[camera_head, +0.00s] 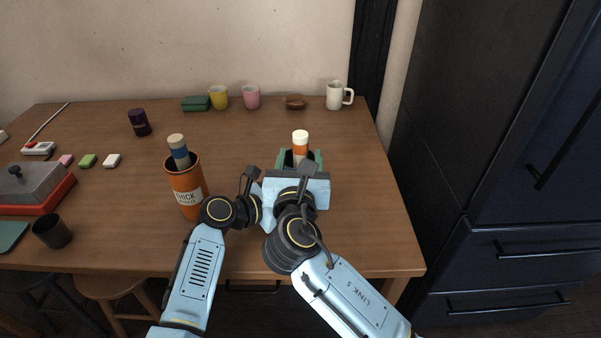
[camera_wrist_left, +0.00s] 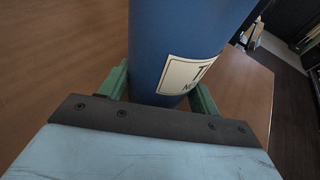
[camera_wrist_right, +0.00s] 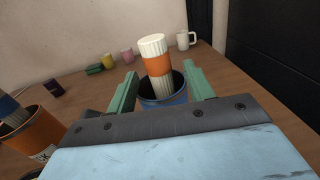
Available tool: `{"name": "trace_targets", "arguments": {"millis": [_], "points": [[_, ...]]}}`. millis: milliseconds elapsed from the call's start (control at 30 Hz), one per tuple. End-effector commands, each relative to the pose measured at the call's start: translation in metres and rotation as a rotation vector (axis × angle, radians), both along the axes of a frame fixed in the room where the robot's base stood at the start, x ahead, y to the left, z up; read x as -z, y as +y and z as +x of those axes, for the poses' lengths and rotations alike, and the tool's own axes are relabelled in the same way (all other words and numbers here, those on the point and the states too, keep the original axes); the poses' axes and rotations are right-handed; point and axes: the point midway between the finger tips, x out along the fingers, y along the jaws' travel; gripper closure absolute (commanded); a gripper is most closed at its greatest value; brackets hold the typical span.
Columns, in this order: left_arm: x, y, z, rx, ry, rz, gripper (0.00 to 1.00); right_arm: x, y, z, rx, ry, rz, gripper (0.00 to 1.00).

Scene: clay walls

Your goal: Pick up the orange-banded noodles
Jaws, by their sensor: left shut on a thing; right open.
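The orange-banded noodles (camera_head: 300,146), a pale bundle with an orange band, stand upright in a dark blue canister. The right wrist view shows the noodles (camera_wrist_right: 156,62) rising from the blue canister (camera_wrist_right: 160,101). My right gripper (camera_wrist_right: 160,78) is open, its green fingers on either side of the noodles and apart from them. My left gripper (camera_wrist_left: 160,92) is shut on the blue canister (camera_wrist_left: 180,40), whose label is partly cut off in the left wrist view. In the head view my right gripper (camera_head: 300,157) hides most of the canister.
An orange canister (camera_head: 187,190) with a blue-banded bundle (camera_head: 178,150) stands to the left. A dark cup (camera_head: 52,231) and a red-based grey press (camera_head: 30,185) are farther left. Yellow (camera_head: 218,97), pink (camera_head: 251,97) and white (camera_head: 335,96) mugs line the back. The right tabletop is clear.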

Motion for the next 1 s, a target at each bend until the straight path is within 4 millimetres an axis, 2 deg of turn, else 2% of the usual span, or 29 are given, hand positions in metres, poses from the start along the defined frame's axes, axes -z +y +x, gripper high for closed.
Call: {"name": "trace_targets", "arguments": {"millis": [100, 200, 467, 867, 1000], "points": [[0.0, 0.0, 0.0, 0.0, 0.001, 0.001, 0.5, -0.002, -0.001, 0.019, 0.001, 0.0, -0.001, 0.48], [0.0, 0.0, 0.0, 0.0, 0.001, 0.001, 0.5, -0.001, -0.001, 0.027, 0.001, 0.0, -0.001, 0.48], [0.0, 0.0, 0.0, 0.0, 0.001, 0.001, 0.5, -0.001, -0.002, 0.03, 0.001, 0.001, 0.001, 0.48], [0.0, 0.0, 0.0, 0.0, 0.001, 0.001, 0.5, -0.001, -0.002, 0.03, 0.001, 0.001, 0.0, 0.99], [0.0, 0.0, 0.0, 0.0, 0.001, 0.001, 0.5, -0.001, -0.002, 0.03, 0.001, 0.0, 0.001, 1.0]]}}
